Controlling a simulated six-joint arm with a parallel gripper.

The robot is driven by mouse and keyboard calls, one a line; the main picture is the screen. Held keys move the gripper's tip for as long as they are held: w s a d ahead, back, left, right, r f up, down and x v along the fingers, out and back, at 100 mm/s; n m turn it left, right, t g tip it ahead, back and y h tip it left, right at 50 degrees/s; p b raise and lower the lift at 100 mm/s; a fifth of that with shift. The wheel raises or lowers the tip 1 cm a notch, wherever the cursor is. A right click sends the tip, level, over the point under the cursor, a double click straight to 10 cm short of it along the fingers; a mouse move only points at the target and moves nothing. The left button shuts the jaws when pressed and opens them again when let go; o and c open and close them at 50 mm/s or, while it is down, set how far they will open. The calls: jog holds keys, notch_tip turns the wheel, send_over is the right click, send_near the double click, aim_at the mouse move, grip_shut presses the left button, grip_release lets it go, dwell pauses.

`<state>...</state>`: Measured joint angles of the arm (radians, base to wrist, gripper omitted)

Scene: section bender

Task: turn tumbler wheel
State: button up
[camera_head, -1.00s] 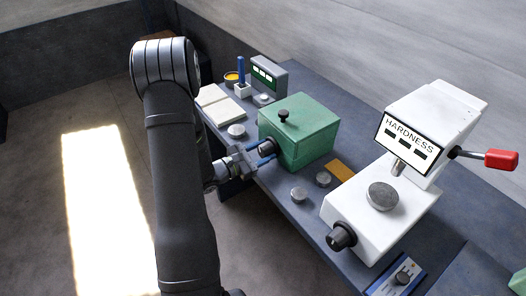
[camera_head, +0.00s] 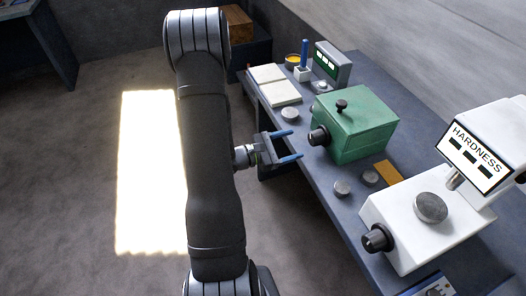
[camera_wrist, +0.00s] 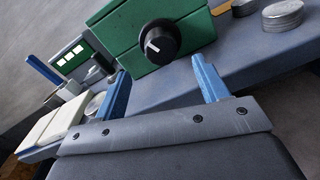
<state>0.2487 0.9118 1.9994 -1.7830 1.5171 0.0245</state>
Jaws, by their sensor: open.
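The green box (camera_head: 356,122) stands on the bench with a black knob (camera_head: 318,136) on its front face, which looks like the tumbler wheel. In the wrist view the black knob (camera_wrist: 158,42) with a white mark shows on the green box (camera_wrist: 130,25), beyond my fingertips. A second small black knob (camera_head: 341,105) sits on top of the box. My gripper (camera_head: 291,145) is open and empty, with two blue fingers apart. It is in front of the bench edge, clear of the knob. In the wrist view my gripper (camera_wrist: 163,80) has its fingers below the knob, touching nothing.
A white hardness tester (camera_head: 425,215) stands to the right on the bench (camera_head: 330,185). Metal discs (camera_head: 342,188), a tan block (camera_head: 388,172), white pads (camera_head: 280,90) and a green-display unit (camera_head: 331,64) are also on it. The floor in front of the bench is clear.

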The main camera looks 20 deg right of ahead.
aim_at(311, 139)
jog(key=a, duration=0.9)
jog(key=shift+w, duration=0.15)
jog(key=shift+d, duration=0.1)
jog(key=d, duration=1.7)
jog(key=shift+s, duration=0.25)
jog(key=shift+a, duration=0.1)
jog(key=shift+a, duration=0.25)
jog(key=a, duration=1.7)
jog(key=d, duration=1.8)
jog(key=shift+s, duration=0.1)
jog(key=shift+a+n, duration=0.1)
jog(key=shift+n, duration=0.7)
jog(key=a, duration=1.7)
jog(key=shift+w, duration=0.35)
